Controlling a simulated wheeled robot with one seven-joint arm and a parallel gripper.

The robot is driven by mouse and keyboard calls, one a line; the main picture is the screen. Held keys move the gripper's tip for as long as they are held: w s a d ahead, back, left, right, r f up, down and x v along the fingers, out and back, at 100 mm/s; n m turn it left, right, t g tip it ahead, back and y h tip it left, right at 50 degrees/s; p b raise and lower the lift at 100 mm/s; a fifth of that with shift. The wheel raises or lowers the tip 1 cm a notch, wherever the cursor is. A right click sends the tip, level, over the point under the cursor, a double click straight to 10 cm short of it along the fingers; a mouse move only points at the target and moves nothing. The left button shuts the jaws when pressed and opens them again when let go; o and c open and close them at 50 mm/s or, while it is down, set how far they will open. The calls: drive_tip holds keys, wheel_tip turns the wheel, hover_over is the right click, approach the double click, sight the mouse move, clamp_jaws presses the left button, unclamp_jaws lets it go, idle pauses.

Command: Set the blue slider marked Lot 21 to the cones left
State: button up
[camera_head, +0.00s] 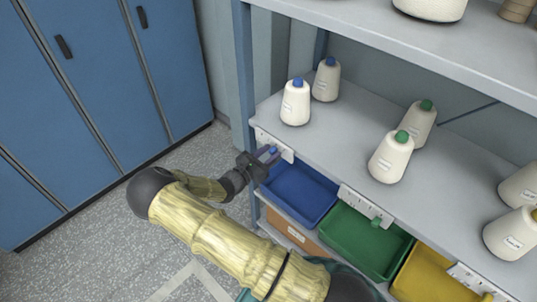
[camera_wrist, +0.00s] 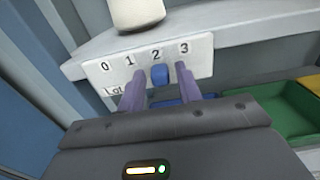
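The blue slider (camera_wrist: 159,75) is a small knob on a white scale plate (camera_wrist: 202,62) numbered 0 to 3, with a partly hidden "Lot" label. In the wrist view the knob sits just under the 2. My gripper (camera_wrist: 159,78) is open, one purple finger on each side of the knob, with gaps visible. In the head view my gripper (camera_head: 268,154) is at the plate on the shelf's front edge, above the blue tray (camera_head: 300,192). Two cones with blue tops stand behind that plate, a front cone (camera_head: 295,103) and a back cone (camera_head: 326,81).
A green tray (camera_head: 365,243) and a yellow tray (camera_head: 430,278) hang to the right, each with its own plate and slider. Two green-topped cones (camera_head: 391,158) (camera_head: 417,124) and a yellow-topped cone (camera_head: 511,236) stand on the shelf. A shelf post (camera_head: 243,80) is close left of my gripper.

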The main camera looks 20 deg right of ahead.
drive_tip(key=shift+o, duration=0.3)
drive_tip(key=b+v, duration=0.3)
drive_tip(key=v, duration=1.4)
drive_tip(key=shift+s+a, duration=0.15)
drive_tip(key=shift+s, duration=0.05)
